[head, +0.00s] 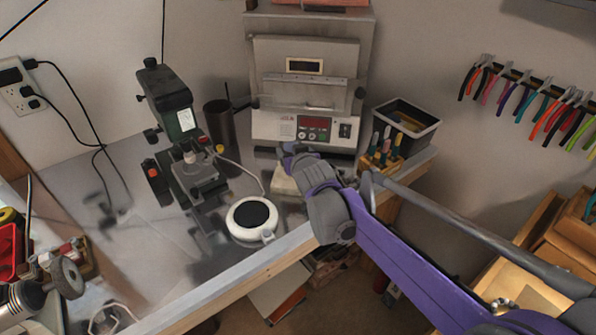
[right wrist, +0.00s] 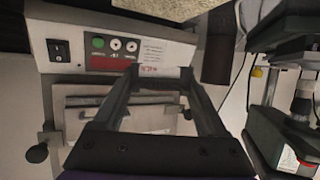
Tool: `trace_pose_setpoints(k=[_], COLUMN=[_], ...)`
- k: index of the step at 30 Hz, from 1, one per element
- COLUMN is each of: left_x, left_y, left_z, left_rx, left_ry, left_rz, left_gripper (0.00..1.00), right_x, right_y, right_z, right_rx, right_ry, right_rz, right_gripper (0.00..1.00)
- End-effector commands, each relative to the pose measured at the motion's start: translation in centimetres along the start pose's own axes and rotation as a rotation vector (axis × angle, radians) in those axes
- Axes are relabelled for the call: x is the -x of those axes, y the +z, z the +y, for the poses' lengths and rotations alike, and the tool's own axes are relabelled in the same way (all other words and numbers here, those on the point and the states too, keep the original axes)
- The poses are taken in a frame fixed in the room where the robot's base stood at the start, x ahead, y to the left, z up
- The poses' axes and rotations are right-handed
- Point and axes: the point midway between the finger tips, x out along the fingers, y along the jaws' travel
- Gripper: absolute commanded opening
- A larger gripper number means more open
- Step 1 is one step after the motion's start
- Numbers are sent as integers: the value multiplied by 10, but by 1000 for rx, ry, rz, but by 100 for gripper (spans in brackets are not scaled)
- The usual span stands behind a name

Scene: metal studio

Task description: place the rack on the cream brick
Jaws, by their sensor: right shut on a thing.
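The cream brick (head: 285,181) lies on the metal bench in front of the kiln, partly covered by my right gripper. A rough cream surface, likely the same brick (right wrist: 170,7), shows at the top edge of the right wrist view. My right gripper (head: 287,158) is over the brick, and its fingers (right wrist: 161,75) also show in the wrist view. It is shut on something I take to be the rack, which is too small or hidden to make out. I cannot tell whether it touches the brick. My left gripper is not in view.
The kiln (head: 305,95) stands behind the brick. A round white hot plate (head: 252,218) and a microscope (head: 172,110) are to the left. A wooden tool holder (head: 380,158) and a dark bin (head: 405,125) stand to the right. The bench edge (head: 230,292) is in front.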

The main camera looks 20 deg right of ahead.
Motion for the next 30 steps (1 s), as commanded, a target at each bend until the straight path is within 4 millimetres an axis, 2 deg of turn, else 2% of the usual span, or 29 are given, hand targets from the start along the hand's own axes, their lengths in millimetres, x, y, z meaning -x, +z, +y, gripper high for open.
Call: trace_pose_setpoints(k=[3, 8, 15, 27, 28, 30], left_x=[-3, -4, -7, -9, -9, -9], left_y=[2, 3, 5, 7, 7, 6], left_z=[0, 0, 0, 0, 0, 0], left_rx=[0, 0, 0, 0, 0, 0], left_ry=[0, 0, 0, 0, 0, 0], left_rz=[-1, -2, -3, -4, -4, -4], left_gripper=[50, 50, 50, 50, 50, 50], right_x=[-8, -14, -26, -28, -28, -27], right_y=[20, 33, 62, 67, 67, 66], right_z=[0, 0, 0, 0, 0, 0], right_rx=[0, 0, 0, 0, 0, 0], right_ry=[0, 0, 0, 0, 0, 0], right_rz=[0, 0, 0, 0, 0, 0], right_gripper=[20, 20, 20, 20, 76, 89])
